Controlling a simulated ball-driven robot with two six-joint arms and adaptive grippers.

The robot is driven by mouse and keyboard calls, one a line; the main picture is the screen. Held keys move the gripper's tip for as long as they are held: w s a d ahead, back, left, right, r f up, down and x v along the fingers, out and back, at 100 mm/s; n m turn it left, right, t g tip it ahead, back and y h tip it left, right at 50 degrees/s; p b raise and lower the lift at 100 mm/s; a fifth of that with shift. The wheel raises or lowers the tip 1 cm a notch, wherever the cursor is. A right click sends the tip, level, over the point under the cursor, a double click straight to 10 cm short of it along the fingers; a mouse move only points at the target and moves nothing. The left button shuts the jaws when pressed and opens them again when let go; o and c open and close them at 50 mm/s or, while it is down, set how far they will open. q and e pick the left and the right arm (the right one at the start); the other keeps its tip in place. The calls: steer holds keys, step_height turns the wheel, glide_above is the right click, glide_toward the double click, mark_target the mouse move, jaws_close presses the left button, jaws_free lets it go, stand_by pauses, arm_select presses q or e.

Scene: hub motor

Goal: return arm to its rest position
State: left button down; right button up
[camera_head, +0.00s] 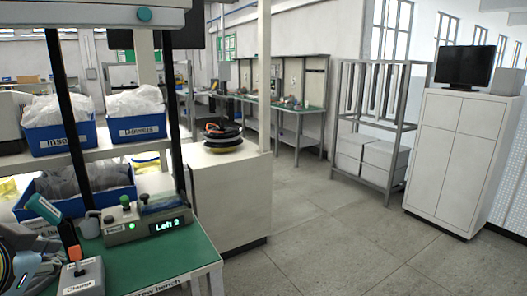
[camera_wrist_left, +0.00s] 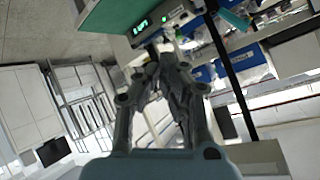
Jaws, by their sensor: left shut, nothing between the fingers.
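My left gripper (camera_wrist_left: 163,58) shows in the wrist view as dark jointed fingers that are closed together and empty. In that view the control box with its lit green display (camera_wrist_left: 143,26) appears beyond the fingertips; I cannot tell the gap between them. In the head view the control box (camera_head: 146,224), with green buttons and a display reading "Left", stands on the green bench (camera_head: 165,262) at lower left. A round part with coloured wires (camera_head: 30,268) is cut off at the lower left edge. My right gripper is not in view.
Blue bins (camera_head: 59,137) with bagged parts stand on a shelf above the bench, between dark uprights. A white cabinet (camera_head: 228,195) stands behind. The floor (camera_head: 335,235) to the right is clear.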

arm_select(q)
steer(key=s+d+f+n+g+h, duration=0.1)
steer(key=s+d+f+g, duration=0.25)
steer(key=s, duration=0.55)
steer(key=s+d+f+n+g+h, duration=0.1)
steer(key=s+d+f+g, duration=0.2)
steer(key=s+f, duration=0.35)
steer(key=s+a+f+g+b, duration=0.15)
steer(key=f+b, duration=0.35)
steer(key=f, duration=1.3)
steer(key=s+a+f+b, duration=0.1)
steer(key=s+f+b, duration=0.3)
steer(key=f, duration=1.3)
steer(key=s+f+b, duration=0.4)
steer(key=s+f, duration=0.5)
steer(key=f, duration=0.3)
steer(key=s+a+f+g+b, duration=0.1)
steer(key=s+f+b, duration=0.3)
steer(key=s+f, duration=0.4)
step_height(320, 180, down, 4)
steer(key=shift+s+r+h, duration=0.1)
steer(key=shift+s+h, duration=0.2)
steer(key=shift+s, duration=0.1)
